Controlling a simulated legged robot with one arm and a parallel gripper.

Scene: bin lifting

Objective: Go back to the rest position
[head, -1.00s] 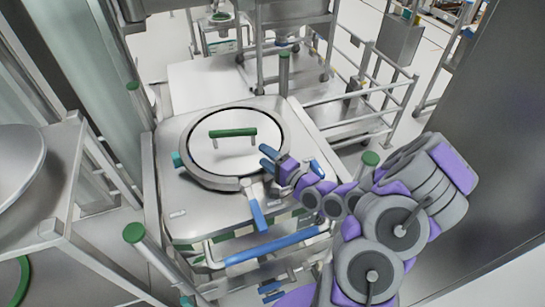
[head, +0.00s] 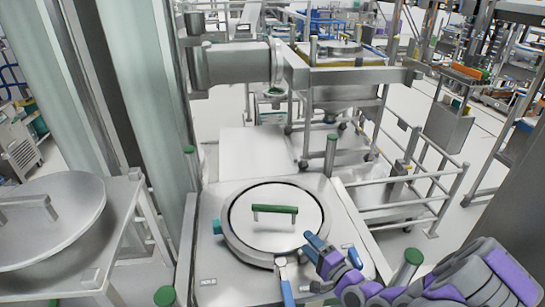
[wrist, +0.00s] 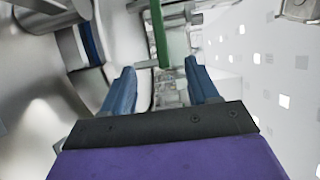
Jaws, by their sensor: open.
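The steel bin (head: 215,258) has a flat top with a round lid (head: 245,228) and a green lid handle (head: 274,209). The lid lies flat in its ring. A blue-gripped latch lever (head: 287,292) sticks out at the ring's front. My gripper (head: 314,247) is at the right front edge of the lid ring, with its blue fingers pointing at the lid. In the wrist view my gripper (wrist: 160,75) is open with nothing between the fingers. A green bar (wrist: 159,32) shows beyond the fingertips there. I cannot tell whether the fingers touch the ring.
A steel table with a domed lid (head: 50,220) stands at the left. Green-capped posts (head: 331,140) rise at the bin's corners. Railings (head: 420,190) and a steel cart stand behind right. A dark wall is at the right.

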